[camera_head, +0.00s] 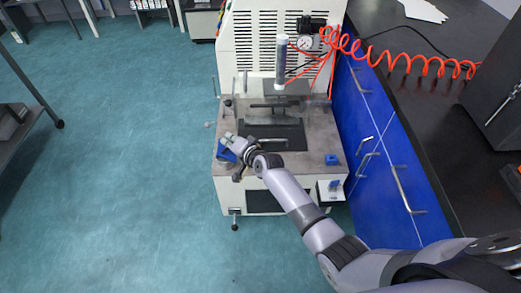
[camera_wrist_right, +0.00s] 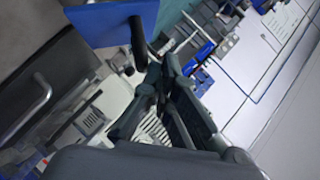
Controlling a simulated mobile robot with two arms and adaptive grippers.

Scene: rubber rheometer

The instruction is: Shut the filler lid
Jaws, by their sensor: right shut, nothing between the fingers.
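My right gripper (camera_head: 233,143) reaches over the front left corner of the machine's worktop and is shut with nothing held. A blue part (camera_head: 226,155), which may be the filler lid, is right beside the fingers and partly covered by them. I cannot tell whether they touch it or whether it stands open. In the wrist view the shut fingers (camera_wrist_right: 158,78) are at the centre, and a flat blue piece (camera_wrist_right: 105,22) with a dark rod lies beyond them at upper left. My left gripper is not in view.
The white rheometer (camera_head: 255,45) stands behind the worktop (camera_head: 305,160). A red coiled hose (camera_head: 400,57) runs right from it. Blue drawers (camera_head: 372,130) under a dark counter (camera_head: 430,110) flank the right side. The teal floor (camera_head: 110,150) at left is clear.

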